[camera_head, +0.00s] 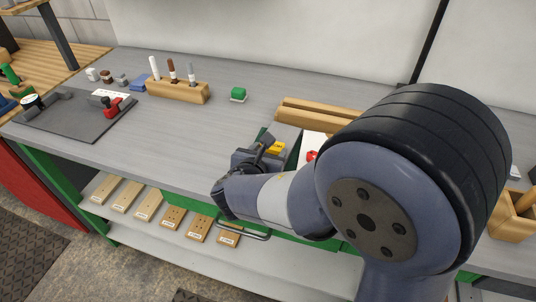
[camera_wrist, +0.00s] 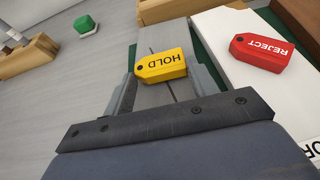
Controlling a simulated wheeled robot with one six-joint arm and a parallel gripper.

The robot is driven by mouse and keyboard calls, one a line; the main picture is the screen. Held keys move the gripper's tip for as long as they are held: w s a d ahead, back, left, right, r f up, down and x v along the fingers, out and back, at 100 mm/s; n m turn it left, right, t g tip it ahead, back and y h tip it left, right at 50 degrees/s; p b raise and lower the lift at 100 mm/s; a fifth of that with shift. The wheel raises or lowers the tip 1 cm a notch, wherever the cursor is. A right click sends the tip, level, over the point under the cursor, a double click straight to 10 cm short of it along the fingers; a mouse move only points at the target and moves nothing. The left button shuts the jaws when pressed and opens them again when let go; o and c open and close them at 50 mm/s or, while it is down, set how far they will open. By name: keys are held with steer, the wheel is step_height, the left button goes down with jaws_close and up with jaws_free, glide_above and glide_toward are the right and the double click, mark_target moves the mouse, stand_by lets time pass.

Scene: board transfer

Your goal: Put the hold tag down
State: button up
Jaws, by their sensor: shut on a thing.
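The yellow hold tag (camera_wrist: 162,67), lettered HOLD, sits between the two fingers of my gripper (camera_wrist: 165,88) in the wrist view. The fingers are shut on it, one at each side. In the head view the tag (camera_head: 277,147) shows as a small yellow piece at my gripper (camera_head: 266,146), over the front part of the bench. Under it in the wrist view is a grey surface with a dark line, edged in green. I cannot tell how high the tag is above it. My arm hides much of the bench to the right.
A red REJECT tag (camera_wrist: 262,52) lies on a white surface (camera_wrist: 225,45) just right of my gripper. Wooden bars (camera_head: 318,112) lie behind. A green block (camera_head: 238,93) and a wooden pen holder (camera_head: 178,90) stand further left. The bench between is clear.

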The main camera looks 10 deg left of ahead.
steer(key=shift+f, duration=0.3)
steer(key=shift+f, duration=0.15)
steer(key=o, duration=1)
steer(key=shift+c, duration=0.2)
steer(key=shift+r, duration=0.35)
steer(key=v, duration=1.2)
steer(key=shift+s+f+p, duration=0.1)
steer(key=shift+f+p, duration=0.15)
steer(key=shift+p, duration=0.15)
